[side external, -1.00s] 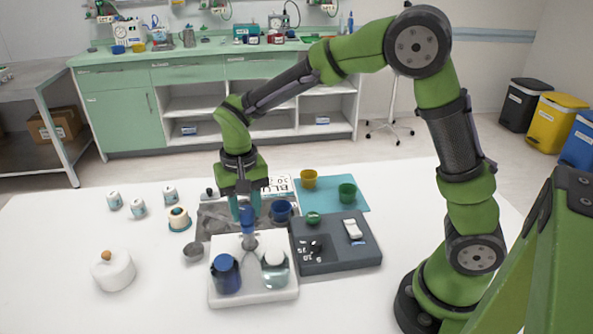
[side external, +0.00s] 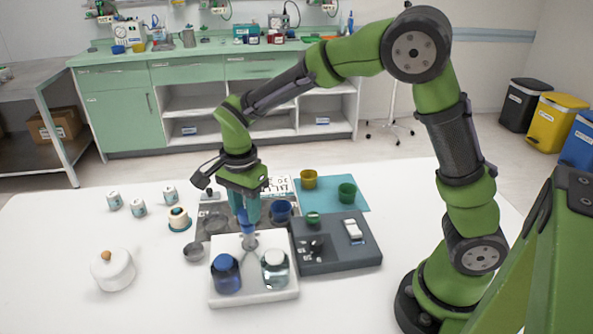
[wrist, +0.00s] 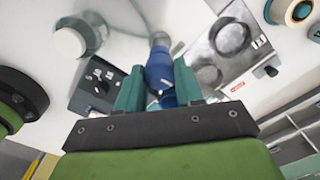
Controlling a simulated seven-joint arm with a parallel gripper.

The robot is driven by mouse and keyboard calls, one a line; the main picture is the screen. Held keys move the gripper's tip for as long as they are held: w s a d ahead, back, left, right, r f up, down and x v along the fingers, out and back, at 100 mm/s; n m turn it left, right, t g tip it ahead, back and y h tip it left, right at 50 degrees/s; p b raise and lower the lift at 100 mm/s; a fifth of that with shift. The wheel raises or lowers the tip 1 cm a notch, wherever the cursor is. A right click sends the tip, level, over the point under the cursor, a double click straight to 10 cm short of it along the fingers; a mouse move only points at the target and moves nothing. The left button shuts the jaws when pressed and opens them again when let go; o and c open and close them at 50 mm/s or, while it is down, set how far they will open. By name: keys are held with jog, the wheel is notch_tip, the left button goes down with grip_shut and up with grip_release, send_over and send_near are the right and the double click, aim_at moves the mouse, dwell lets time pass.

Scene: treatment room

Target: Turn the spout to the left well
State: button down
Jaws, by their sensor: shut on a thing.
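The spout is a blue upright piece (side external: 243,222) on a grey post (side external: 249,241) at the back middle of a white base (side external: 254,299). My gripper (side external: 247,212) points down and is shut on the blue piece from above. In the wrist view the blue piece (wrist: 159,70) shows between the teal fingers of my gripper (wrist: 157,82). A blue jar (side external: 226,274) stands in the left place on the base and a clear jar (side external: 275,269) in the right one. I cannot tell which way the outlet points.
Behind the base is a steel tray (side external: 205,229) with a blue cup (side external: 281,210). A dark grey block (side external: 340,258) stands to the right. A lidded white pot (side external: 112,271) and a small metal cup (side external: 194,252) are to the left.

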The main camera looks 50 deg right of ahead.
jog(key=m, duration=0.4)
jog(key=shift+r+m, duration=0.1)
jog(key=shift+m, duration=2.2)
jog(key=c, duration=0.7)
grip_release()
notch_tip(320, 180, up, 17)
jog(key=shift+f, duration=0.1)
